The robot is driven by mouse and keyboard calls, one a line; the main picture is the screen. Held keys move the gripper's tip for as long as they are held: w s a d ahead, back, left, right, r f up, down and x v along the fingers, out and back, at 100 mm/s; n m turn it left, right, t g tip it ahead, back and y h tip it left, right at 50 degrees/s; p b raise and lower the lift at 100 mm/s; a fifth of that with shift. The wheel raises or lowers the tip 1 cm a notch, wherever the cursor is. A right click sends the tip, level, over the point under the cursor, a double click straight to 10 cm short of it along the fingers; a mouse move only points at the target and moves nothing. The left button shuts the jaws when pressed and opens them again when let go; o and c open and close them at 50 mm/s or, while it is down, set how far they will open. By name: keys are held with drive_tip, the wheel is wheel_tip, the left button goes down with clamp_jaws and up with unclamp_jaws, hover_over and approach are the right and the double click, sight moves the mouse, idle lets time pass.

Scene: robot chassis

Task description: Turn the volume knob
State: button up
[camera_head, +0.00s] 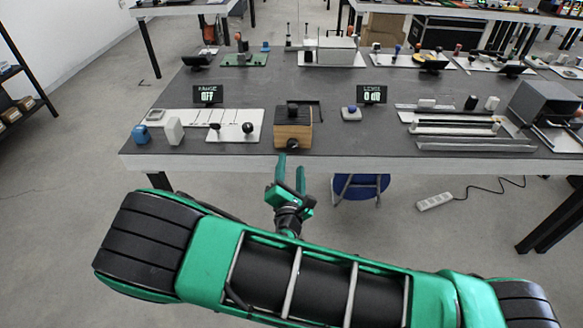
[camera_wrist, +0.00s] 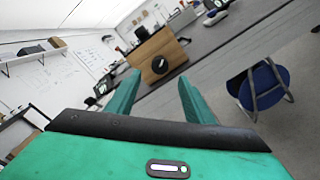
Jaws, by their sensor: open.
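The volume knob (camera_wrist: 160,66) is a round black dial with a light mark, on the front face of a wooden box (camera_wrist: 152,52). In the head view the knob (camera_head: 292,144) shows low on the wooden box (camera_head: 293,128), which stands at the table's front edge. My gripper (camera_head: 290,165) is in front of and below the knob, apart from it. In the wrist view my gripper (camera_wrist: 158,90) has its two green fingers spread with nothing between them, and the knob lies beyond the fingertips, roughly between them.
The dark table (camera_head: 350,148) carries a display reading "LEVEL 0 dB" (camera_head: 371,94) and one reading "RANGE OFF" (camera_head: 207,94). A white panel with a black ball (camera_head: 226,128) stands left of the box. A blue-seated stool (camera_head: 360,186) is under the table edge.

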sight(292, 147)
drive_tip(key=w+n, duration=0.2)
drive_tip(key=n, duration=0.1)
drive_tip(key=w+n, duration=0.6)
drive_tip(key=shift+w+d+r, duration=0.1)
drive_tip(key=shift+d+r, duration=0.05)
drive_tip(key=shift+d, duration=0.15)
idle(0.5)
drive_tip(key=c, duration=1)
